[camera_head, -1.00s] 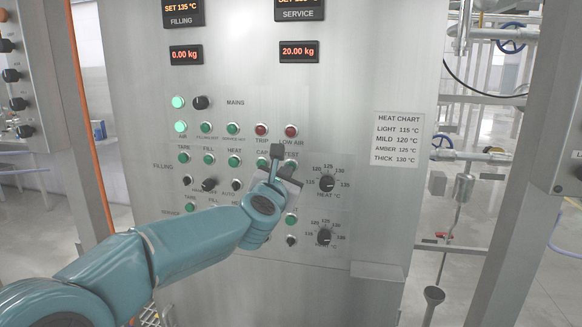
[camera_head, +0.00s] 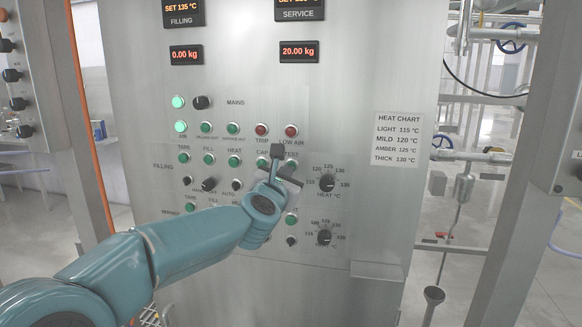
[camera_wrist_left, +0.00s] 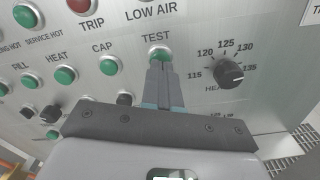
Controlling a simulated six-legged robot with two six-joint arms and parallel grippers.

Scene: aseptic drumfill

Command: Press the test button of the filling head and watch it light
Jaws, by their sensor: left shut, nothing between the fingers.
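The filling head's test button (camera_wrist_left: 160,53) is a round green button with a metal rim under the word TEST in the left wrist view. It looks plain dark green, not bright like the lit mains lamp (camera_head: 178,102). In the head view my left gripper (camera_head: 277,152) is in front of the panel at the TEST label and partly covers that spot. Its fingers (camera_wrist_left: 161,76) are shut and empty. In the wrist view their tips overlap the button's lower edge; I cannot tell whether they touch it. My right gripper is not in view.
The filling heat knob (camera_head: 327,183) is just right of my gripper. The cap button (camera_wrist_left: 102,67) is to its left. The heat chart (camera_head: 398,139) is on the panel's right side. A small ledge (camera_head: 378,271) sticks out low on the right.

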